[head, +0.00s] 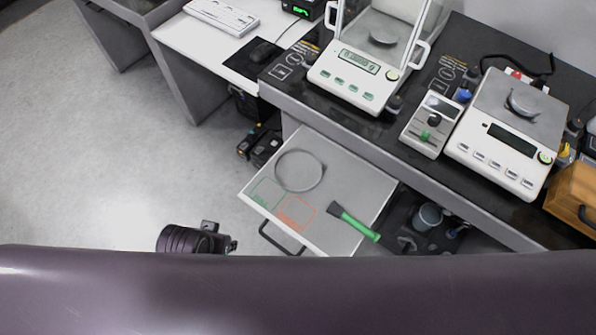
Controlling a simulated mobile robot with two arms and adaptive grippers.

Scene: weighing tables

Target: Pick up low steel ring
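A low steel ring (277,172) lies flat on the grey board of the pulled-out drawer (345,172), in its back-left part. A smaller curved metal piece (523,104) sits on the pan of the right balance. What looks like my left gripper (222,237), with a dark ribbed body, is over the floor at lower left, apart from the drawer and left of the ring. My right gripper is not seen.
Green and orange marked squares and a green-handled tool (355,224) lie on the drawer, near its front handle (280,240). The dark bench (300,113) above carries a shielded balance (350,78), a small device (430,128) and the right balance (500,150). Floor at left is clear.

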